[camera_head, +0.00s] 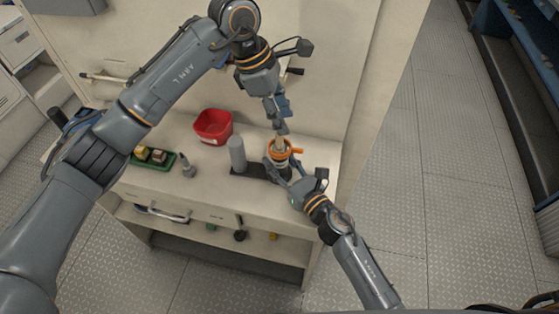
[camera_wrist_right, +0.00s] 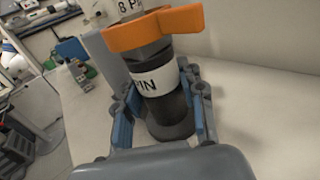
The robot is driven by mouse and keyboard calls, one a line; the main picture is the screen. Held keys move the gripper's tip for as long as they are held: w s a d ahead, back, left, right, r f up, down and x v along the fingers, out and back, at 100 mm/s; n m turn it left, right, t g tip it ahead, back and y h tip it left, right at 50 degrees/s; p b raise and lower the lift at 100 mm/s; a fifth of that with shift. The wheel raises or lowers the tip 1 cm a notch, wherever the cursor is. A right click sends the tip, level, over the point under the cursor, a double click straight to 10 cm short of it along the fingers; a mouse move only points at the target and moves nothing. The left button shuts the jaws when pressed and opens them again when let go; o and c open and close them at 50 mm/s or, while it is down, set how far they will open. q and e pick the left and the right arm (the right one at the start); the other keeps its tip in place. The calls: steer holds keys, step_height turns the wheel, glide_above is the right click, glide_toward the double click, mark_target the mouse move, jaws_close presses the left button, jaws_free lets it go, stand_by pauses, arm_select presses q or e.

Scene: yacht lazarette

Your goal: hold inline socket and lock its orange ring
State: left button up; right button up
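The inline socket (camera_wrist_right: 160,92) is a dark upright cylinder with a white label on the counter's right part. Its orange ring (camera_wrist_right: 150,28) sits around the top, with a lever pointing right; the ring also shows in the head view (camera_head: 281,150). A part with a white label (camera_wrist_right: 129,7) rises out of the ring. My right gripper (camera_wrist_right: 160,115) has its blue-padded fingers on both sides of the socket body, below the ring, and appears closed on it. My left gripper (camera_head: 281,128) points down just above the ring; its finger gap is hard to make out.
A grey cylinder (camera_head: 237,153) stands on a dark base (camera_head: 250,171) left of the socket. A red bin (camera_head: 213,127), a green tray (camera_head: 151,160) with small blocks and a small grey item (camera_head: 188,168) are farther left. A wall rises behind the counter (camera_head: 222,189).

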arm_select(q)
steer(key=c, duration=0.5)
steer(key=shift+d+r+m, duration=0.1)
steer(key=shift+d+m, duration=0.1)
steer(key=shift+m, duration=0.3)
jaws_close()
steer(key=shift+w+d+r+m+t+y, duration=0.15)
steer(key=shift+d+m+t+y, duration=0.45)
steer(key=shift+m, duration=2.3)
steer(key=shift+w+d+m+t+y, duration=0.3)
steer(key=shift+d+m+t, duration=0.5)
steer(key=shift+m, duration=2.1)
steer(key=shift+w+d+r+m+t+y, duration=0.1)
steer(key=shift+d+m+t+y, duration=0.55)
steer(key=shift+m, duration=2.25)
